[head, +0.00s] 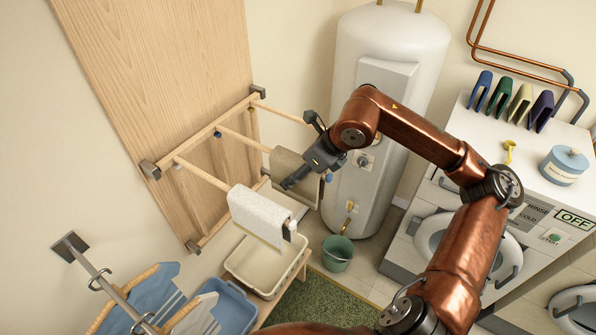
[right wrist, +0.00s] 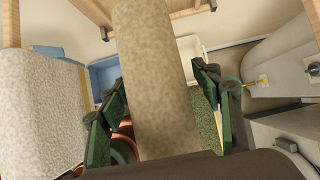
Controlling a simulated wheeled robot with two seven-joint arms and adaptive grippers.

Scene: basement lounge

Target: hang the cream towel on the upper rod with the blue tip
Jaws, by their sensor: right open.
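A cream, mottled towel (head: 285,160) hangs folded over the middle upper rod (head: 238,138) in the head view. A small blue tip (head: 328,178) shows beyond it, at what looks like that rod's outer end. My right gripper (head: 302,152) is open at the towel. In the right wrist view the towel (right wrist: 150,75) runs between the two spread green fingers, with gaps on both sides. A whiter towel (head: 258,212) hangs on the nearest upper rod (head: 200,173). My left gripper is in neither view.
The far upper rod (head: 278,112) is bare. Below stand a cream basin (head: 255,285) and a blue tub (head: 232,300). A green bucket (head: 338,252) stands on the floor by the white boiler (head: 385,60). A white washer (head: 440,215) is at the right.

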